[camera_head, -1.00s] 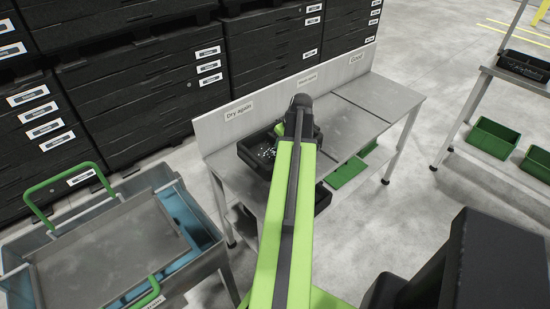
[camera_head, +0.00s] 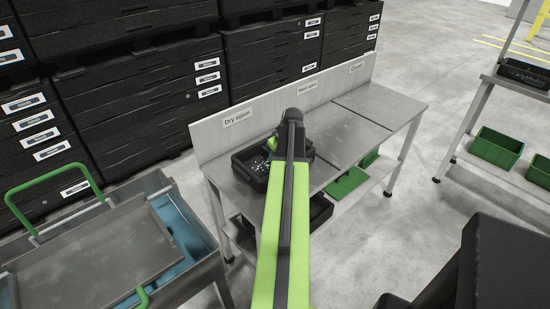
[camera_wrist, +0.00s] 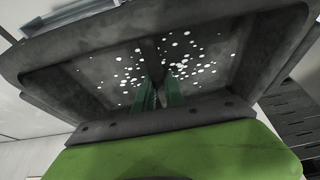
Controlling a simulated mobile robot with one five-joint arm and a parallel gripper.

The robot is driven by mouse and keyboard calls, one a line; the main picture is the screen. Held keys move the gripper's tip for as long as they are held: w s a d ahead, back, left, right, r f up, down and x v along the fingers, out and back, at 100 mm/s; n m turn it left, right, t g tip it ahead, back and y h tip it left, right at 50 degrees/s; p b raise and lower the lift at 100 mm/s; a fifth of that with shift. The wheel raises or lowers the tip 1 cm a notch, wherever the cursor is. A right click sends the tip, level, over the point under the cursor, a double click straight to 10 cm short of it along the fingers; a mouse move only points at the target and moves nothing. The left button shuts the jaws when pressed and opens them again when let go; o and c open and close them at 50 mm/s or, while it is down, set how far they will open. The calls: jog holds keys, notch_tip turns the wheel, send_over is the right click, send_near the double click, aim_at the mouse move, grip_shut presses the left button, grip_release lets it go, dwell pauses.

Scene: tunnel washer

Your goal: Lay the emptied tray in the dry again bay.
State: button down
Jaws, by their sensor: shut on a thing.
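A black tray (camera_head: 243,173) with white specks in it is at the left end of the grey bench, in front of the "Dry again" label (camera_head: 236,118). My arm covers its middle and right part. I cannot tell whether it rests on the bench top or hangs just above it. In the wrist view the tray (camera_wrist: 225,60) fills the upper picture, its specked face towards the camera. My gripper (camera_wrist: 160,92) has its green fingers close together at a dark upright part of the tray, shut on it. The head view hides the fingertips behind my arm.
The bench top (camera_head: 375,110) is bare in its middle and right bays. Green boxes (camera_head: 347,183) and a black tray (camera_head: 321,211) are on its lower shelf. A grey cart (camera_head: 90,250) with a green handle stands left. A rack (camera_head: 500,75) stands right. Black crates (camera_head: 140,90) stack behind.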

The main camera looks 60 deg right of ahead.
jog(key=c, duration=1.4)
grip_release()
jog(key=shift+f, duration=0.1)
jog(key=shift+s+r+p, duration=0.1)
jog(key=shift+r+p, duration=0.35)
jog(key=p+v, duration=1)
jog(key=v, duration=0.1)
jog(key=shift+r, duration=0.2)
